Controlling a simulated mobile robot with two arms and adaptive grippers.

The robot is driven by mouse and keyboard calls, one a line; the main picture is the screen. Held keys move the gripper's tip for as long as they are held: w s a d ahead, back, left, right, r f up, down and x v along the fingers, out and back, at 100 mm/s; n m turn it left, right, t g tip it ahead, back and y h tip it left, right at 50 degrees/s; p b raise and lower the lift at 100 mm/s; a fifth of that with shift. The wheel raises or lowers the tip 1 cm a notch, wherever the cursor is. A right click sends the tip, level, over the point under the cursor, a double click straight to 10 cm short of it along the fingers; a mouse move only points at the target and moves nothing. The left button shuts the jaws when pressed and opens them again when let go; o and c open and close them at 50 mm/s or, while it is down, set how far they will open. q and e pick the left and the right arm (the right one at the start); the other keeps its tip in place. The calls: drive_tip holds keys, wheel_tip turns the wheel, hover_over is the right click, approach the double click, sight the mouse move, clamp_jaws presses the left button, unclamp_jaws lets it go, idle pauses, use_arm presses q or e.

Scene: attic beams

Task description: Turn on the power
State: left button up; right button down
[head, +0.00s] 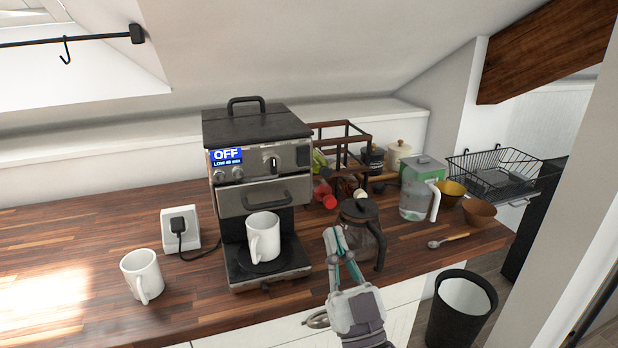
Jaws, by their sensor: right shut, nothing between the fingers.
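A grey and black coffee machine (262,197) stands on the wooden counter. Its small blue display (227,156) reads "OFF". A knob (270,160) and a dark switch panel (303,155) sit on its upper front, with smaller knobs (228,175) below the display. A white mug (263,238) stands on its plate. My right gripper (335,238) is shut and empty, in front of the glass coffee pot (360,237), right of the machine's base. My left gripper is out of view.
A second white mug (142,275) stands at the left front. A clear pitcher (414,199), bowls (480,212), a spoon (448,240) and a brown rack (340,130) crowd the right side. A black bin (461,318) stands below. The counter's left side is mostly free.

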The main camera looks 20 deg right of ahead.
sight(304, 162)
drive_tip(key=p+x, duration=0.1)
drive_tip(key=x, duration=0.3)
drive_tip(key=w+f+p+x, duration=0.1)
drive_tip(key=p+x, duration=0.1)
drive_tip(key=x, duration=0.2)
drive_tip(key=p+x, duration=0.1)
drive_tip(key=x, duration=0.3)
drive_tip(key=shift+w+f+p, duration=0.25)
drive_tip(key=shift+w+p, duration=0.05)
drive_tip(key=shift+p, duration=0.05)
drive_tip(key=shift+w+f, duration=0.2)
drive_tip(key=shift+w, duration=0.3)
drive_tip(key=shift+w+f+t+b, duration=0.2)
drive_tip(key=shift+f+t+b, duration=0.15)
drive_tip(key=shift+b, duration=0.8)
drive_tip(key=shift+r, duration=0.25)
drive_tip(key=shift+w+a, duration=0.1)
drive_tip(key=shift+w, duration=0.05)
